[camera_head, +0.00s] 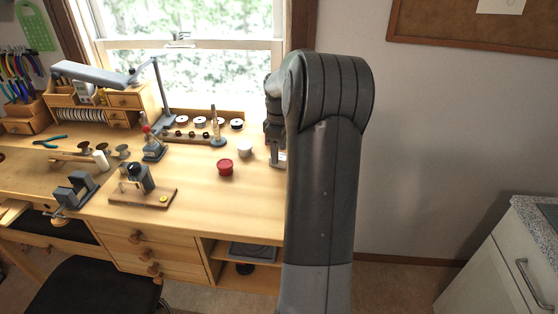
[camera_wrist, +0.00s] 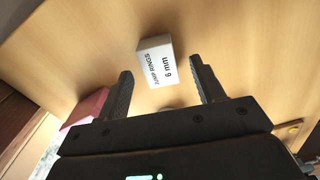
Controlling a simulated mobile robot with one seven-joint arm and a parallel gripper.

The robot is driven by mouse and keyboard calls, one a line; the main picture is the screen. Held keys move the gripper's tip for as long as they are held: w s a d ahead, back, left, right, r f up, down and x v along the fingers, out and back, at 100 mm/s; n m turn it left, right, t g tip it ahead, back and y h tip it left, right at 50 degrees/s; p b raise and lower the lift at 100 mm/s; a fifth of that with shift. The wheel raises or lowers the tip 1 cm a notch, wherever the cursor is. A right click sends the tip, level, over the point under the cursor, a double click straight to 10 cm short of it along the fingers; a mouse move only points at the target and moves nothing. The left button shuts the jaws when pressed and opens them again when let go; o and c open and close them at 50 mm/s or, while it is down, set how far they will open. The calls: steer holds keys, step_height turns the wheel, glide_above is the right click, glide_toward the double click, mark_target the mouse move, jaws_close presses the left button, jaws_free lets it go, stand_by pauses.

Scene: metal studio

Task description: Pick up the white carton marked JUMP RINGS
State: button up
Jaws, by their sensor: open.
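The white carton (camera_wrist: 159,60) shows in the wrist view, with black print reading "JUMP RINGS" and "6 mm" on the face toward me. It lies on the light wooden bench top (camera_wrist: 235,35). My gripper (camera_wrist: 162,68) is open, its two dark fingers pointing at the carton. The fingertips appear on either side of the carton, with a gap on each side. How far they are above the wood I cannot tell. In the head view my arm hides most of the gripper, and I cannot make out the carton there.
A pink-red object (camera_wrist: 85,108) lies left of the fingers in the wrist view. In the head view a red round container (camera_head: 225,167) and a white one (camera_head: 245,149) stand left of my arm. Stands and tools fill the bench's left; its front middle is clear.

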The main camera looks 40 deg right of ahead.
steer(key=shift+f, duration=1.45)
steer(key=shift+c, duration=0.3)
steer(key=c, duration=1)
